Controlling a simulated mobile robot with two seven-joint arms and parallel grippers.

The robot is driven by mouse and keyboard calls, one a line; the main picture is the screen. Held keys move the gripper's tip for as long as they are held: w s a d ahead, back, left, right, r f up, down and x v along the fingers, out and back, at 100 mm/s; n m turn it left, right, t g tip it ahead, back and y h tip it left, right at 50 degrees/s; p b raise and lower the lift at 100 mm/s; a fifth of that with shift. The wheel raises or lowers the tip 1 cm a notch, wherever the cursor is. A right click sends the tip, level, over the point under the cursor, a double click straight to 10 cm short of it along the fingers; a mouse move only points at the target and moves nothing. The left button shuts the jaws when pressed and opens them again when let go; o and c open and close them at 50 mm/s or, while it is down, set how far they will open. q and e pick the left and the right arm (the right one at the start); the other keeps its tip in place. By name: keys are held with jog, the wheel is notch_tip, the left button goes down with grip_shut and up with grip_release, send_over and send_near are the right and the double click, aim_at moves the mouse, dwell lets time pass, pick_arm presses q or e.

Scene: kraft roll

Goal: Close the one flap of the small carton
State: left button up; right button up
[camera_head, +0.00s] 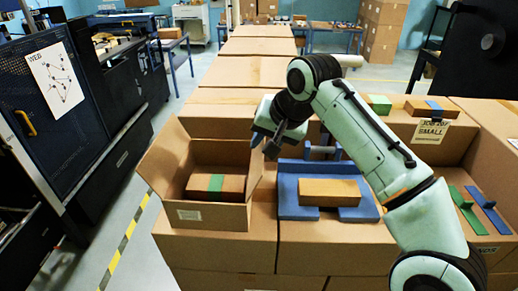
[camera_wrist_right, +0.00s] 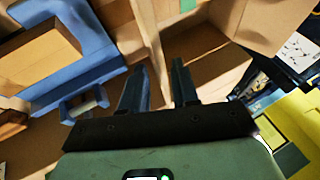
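The small carton (camera_head: 221,216) stands open-topped on a large brown box. Inside it lies a brown box with green tape (camera_head: 216,183). One carton panel (camera_head: 164,157) leans outward at the left. Another upright panel (camera_head: 255,174) stands at the right, below my right gripper (camera_head: 265,145). In the right wrist view my right gripper (camera_wrist_right: 159,88) is open, its dark fingers apart. A thin cardboard panel (camera_wrist_right: 150,32) reaches toward the gap between them; I cannot tell if they touch. The green tape shows at the top (camera_wrist_right: 187,5). My left gripper is out of view.
A blue fixture (camera_head: 293,208) holding a cardboard block (camera_head: 329,192) sits right of the carton. A bin labelled SMALL (camera_head: 431,130) and green and blue tools (camera_head: 467,208) lie farther right, beyond my right arm. A black cabinet (camera_head: 62,110) stands left across a floor gap.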

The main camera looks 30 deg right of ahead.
aim_at(259, 148)
jog(key=shift+x, duration=1.95)
grip_shut()
